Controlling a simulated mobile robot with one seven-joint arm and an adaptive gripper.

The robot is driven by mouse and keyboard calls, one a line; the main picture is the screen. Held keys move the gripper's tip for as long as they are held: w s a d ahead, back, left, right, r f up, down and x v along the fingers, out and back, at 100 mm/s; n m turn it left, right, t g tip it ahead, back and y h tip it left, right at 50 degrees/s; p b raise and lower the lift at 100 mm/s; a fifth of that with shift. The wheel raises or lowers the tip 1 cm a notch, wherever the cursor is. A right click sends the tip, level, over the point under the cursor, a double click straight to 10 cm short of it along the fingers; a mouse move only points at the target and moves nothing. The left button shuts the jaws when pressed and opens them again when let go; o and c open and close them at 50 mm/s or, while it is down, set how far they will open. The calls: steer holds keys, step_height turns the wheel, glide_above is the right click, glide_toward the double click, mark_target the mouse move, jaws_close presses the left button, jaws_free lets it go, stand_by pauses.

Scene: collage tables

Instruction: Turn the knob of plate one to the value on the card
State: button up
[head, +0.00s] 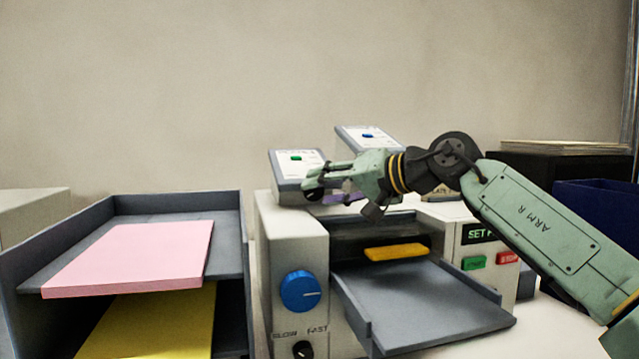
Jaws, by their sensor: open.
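My gripper (316,181) is open, with its fingers pointing left. It is in front of a small sloped white panel with a green button (296,158), and part of that panel is hidden by it. I cannot tell whether they touch. A second sloped panel with a blue button (367,135) stands behind, above my wrist. A blue knob (300,291) with a white line pointing right is on the front of the white machine (293,243). Below it is a small black knob (302,349) marked SLOW and FAST. Which part is plate one is unclear. No card with a readable value is visible.
A grey tray rack (229,240) at left holds a pink stack (140,255) and a yellow stack (155,325). A grey tray (415,305) with a yellow bar (396,252) juts from the machine. Green (474,262) and red (508,258) buttons and a dark blue bin (598,212) are at right.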

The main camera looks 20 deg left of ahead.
steer(key=shift+x, duration=0.9)
steer(key=shift+c, duration=0.2)
steer(key=c, duration=0.8)
